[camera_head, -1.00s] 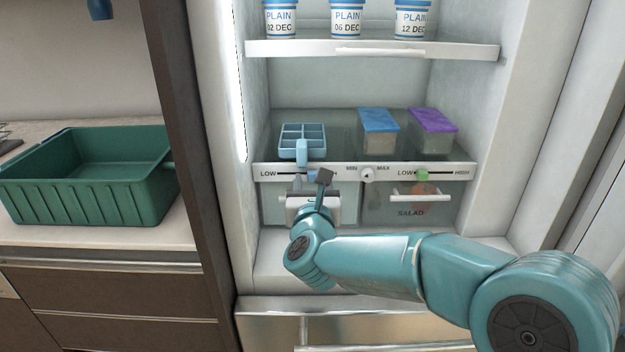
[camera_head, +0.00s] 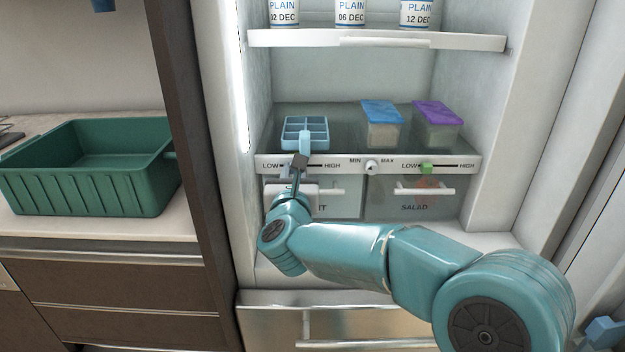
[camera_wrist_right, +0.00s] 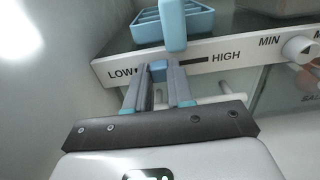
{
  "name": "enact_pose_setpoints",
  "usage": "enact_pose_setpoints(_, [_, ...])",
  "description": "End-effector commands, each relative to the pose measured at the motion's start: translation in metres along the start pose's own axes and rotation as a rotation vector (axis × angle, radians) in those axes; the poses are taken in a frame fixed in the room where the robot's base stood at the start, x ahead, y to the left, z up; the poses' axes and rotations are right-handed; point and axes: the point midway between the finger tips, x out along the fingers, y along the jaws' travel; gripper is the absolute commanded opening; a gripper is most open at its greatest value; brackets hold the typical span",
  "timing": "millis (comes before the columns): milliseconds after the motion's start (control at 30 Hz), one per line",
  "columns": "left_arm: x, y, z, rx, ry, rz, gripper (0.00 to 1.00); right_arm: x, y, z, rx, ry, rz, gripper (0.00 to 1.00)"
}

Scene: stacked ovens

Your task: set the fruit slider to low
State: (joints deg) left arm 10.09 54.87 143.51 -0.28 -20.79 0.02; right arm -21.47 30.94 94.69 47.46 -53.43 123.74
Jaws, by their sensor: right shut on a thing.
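The fruit slider is on the left of the white control strip (camera_head: 343,163), above the drawer whose label is partly hidden, showing "IT". In the right wrist view its blue knob (camera_wrist_right: 158,70) is close to the LOW end, with dark slot showing to its right towards HIGH and a small bit of slot to its left. My right gripper (camera_wrist_right: 157,88) is shut on this knob, one finger on each side. In the head view my right gripper (camera_head: 293,171) covers much of the slider. My left gripper is not in view.
A light-blue compartment tray (camera_head: 305,130) sits just above the slider, its handle overhanging the strip. A round MIN–MAX knob (camera_head: 372,167) and the green salad slider knob (camera_head: 427,168) are to the right. Lidded boxes (camera_head: 382,125) stand behind. The fridge's left wall is close.

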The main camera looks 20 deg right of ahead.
Motion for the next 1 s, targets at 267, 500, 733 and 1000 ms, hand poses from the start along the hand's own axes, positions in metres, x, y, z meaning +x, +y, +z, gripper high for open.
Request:
enact_pose_setpoints(267, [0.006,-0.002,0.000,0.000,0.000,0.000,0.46,0.000,0.023,0.001,-0.001,-0.002,-0.001,0.00])
enact_pose_setpoints(500, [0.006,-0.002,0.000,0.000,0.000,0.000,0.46,0.000,0.023,0.001,-0.001,-0.002,0.002,0.38])
enact_pose_setpoints(733, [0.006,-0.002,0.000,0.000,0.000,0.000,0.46,0.000,0.023,0.001,-0.001,-0.001,0.000,0.49])
enact_pose_setpoints(1000, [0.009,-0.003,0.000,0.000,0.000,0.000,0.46,-0.019,0.023,0.001,0.000,0.000,0.001,0.49])
